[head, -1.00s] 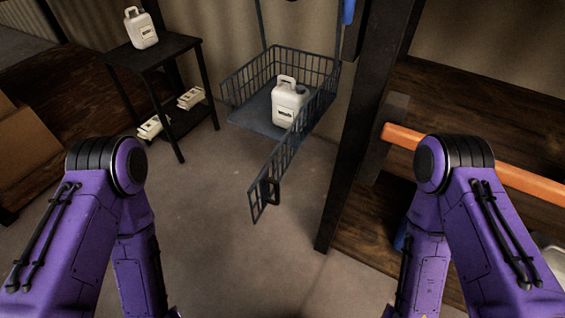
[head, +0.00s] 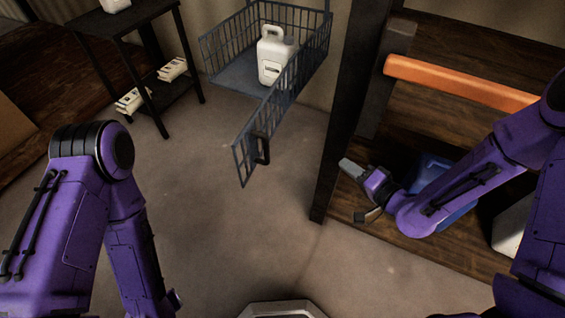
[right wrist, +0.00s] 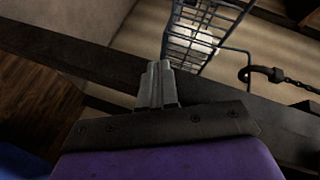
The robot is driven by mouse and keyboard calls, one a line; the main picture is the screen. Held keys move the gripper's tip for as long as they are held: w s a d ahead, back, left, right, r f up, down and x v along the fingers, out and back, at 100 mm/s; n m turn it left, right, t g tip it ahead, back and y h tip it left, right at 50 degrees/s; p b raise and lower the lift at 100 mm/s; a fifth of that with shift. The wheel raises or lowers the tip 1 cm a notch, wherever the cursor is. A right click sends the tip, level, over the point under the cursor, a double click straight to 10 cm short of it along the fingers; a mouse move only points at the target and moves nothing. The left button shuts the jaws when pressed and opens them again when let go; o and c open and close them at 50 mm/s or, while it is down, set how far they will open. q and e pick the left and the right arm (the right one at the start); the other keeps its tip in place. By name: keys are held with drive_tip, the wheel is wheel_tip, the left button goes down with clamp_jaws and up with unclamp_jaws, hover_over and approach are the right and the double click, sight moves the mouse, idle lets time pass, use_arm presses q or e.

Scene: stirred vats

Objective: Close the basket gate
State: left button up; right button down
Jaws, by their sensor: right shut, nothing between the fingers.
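The blue-grey wire basket (head: 222,47) hangs at the upper middle of the head view. Its barred gate (head: 246,152) stands swung open, jutting toward me from the basket's right side, with a dark handle (head: 263,150) on it. A white jug (head: 276,58) stands in the basket. My right gripper (head: 349,167) is shut and empty, to the right of the gate and apart from it, by the dark post. In the right wrist view its fingers (right wrist: 157,84) are together, with blue-grey bars (right wrist: 205,32) beyond. My left arm shows, but its gripper is out of view.
A dark post (head: 345,120) stands between the gate and a wooden shelf with an orange beam (head: 455,82). A black stand (head: 130,25) holds white containers at the left. A hook on a chain (right wrist: 262,73) shows in the wrist view. Floor before the gate is clear.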

drive_tip(key=s+a+r+g+y, duration=0.3)
drive_tip(key=a+r+y, duration=0.2)
drive_tip(key=y, duration=0.2)
drive_tip(key=s+a+x, duration=0.1)
drive_tip(key=s+x, duration=0.1)
drive_tip(key=x, duration=1)
drive_tip(key=shift+w+a+f, duration=0.2)
drive_tip(key=shift+a+f, duration=0.15)
drive_tip(key=shift+a, duration=0.15)
